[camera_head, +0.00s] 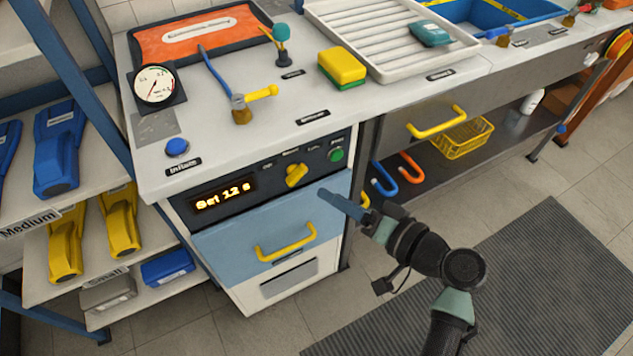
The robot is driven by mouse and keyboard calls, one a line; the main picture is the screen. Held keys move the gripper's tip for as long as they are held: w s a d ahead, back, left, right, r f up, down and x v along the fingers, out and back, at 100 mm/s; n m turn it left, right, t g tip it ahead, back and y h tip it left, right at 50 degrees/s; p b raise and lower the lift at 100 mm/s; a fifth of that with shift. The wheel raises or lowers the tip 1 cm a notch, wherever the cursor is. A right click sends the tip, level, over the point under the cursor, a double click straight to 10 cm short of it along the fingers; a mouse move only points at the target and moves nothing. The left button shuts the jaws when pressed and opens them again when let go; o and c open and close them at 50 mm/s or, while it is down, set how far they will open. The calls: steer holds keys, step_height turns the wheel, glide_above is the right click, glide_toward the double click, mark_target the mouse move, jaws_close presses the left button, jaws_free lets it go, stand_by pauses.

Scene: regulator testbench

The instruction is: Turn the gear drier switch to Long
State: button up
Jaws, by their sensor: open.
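The gear drier switch looks to be the yellow rotary knob (296,175) on the dark control panel (262,180) at the front of the bench. Small position labels sit in an arc above the knob, too small to read, so I cannot tell which one it points at. A lit display (222,198) on the panel shows orange text, roughly "Set 12 s".
A green button (337,155) sits right of the knob. A blue drawer with a yellow handle (285,240) is below the panel.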

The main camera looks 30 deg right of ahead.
steer(key=shift+v, duration=1.7)
